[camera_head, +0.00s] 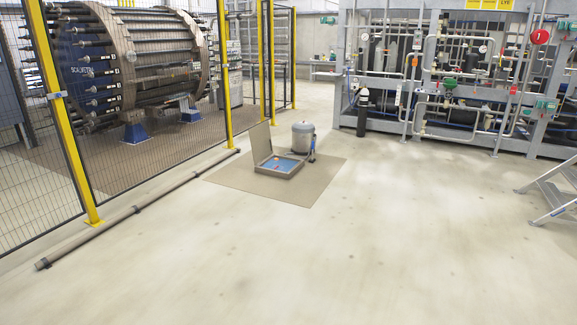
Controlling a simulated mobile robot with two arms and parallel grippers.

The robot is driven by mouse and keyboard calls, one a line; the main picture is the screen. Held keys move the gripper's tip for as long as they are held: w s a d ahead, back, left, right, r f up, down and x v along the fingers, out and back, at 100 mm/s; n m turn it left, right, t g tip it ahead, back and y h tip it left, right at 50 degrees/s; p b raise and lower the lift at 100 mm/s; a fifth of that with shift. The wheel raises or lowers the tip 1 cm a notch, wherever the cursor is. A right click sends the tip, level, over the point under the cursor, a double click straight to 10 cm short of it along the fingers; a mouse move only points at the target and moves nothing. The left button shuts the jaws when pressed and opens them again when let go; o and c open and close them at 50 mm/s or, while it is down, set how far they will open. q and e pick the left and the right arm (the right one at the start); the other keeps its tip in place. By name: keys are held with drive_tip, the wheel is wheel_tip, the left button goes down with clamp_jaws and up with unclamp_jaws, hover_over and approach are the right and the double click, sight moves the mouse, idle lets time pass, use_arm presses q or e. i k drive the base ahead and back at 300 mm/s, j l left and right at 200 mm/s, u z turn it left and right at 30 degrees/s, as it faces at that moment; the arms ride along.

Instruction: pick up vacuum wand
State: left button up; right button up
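A grey canister (303,138) that looks like a vacuum stands on a brown floor mat (318,185) in the middle distance. A thin dark and blue upright piece (312,150) is at its right side. It may be the vacuum wand, but it is too small to tell. An open box (282,172) with a raised lid (261,142) and a blue inside is on the mat, in front of the canister. Neither of my grippers is in view.
A yellow-posted mesh fence (72,140) encloses the large cylindrical stack (130,60) at left. A long pipe (130,212) lies along its foot. A piping skid (450,85) stands at back right, metal steps (555,195) at right. The foreground floor is clear.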

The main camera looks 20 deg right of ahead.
sight(312, 160)
drive_tip(key=i+l+z, duration=0.3)
drive_tip(key=i+l, duration=0.15)
drive_tip(key=i+l+z, duration=0.3)
drive_tip(key=i, duration=0.3)
drive_tip(key=i+l+z, duration=0.15)
drive_tip(key=i+z, duration=0.15)
drive_tip(key=i, duration=0.25)
drive_tip(key=i+z, duration=0.3)
drive_tip(key=i, duration=5.65)
drive_tip(key=l, duration=0.1)
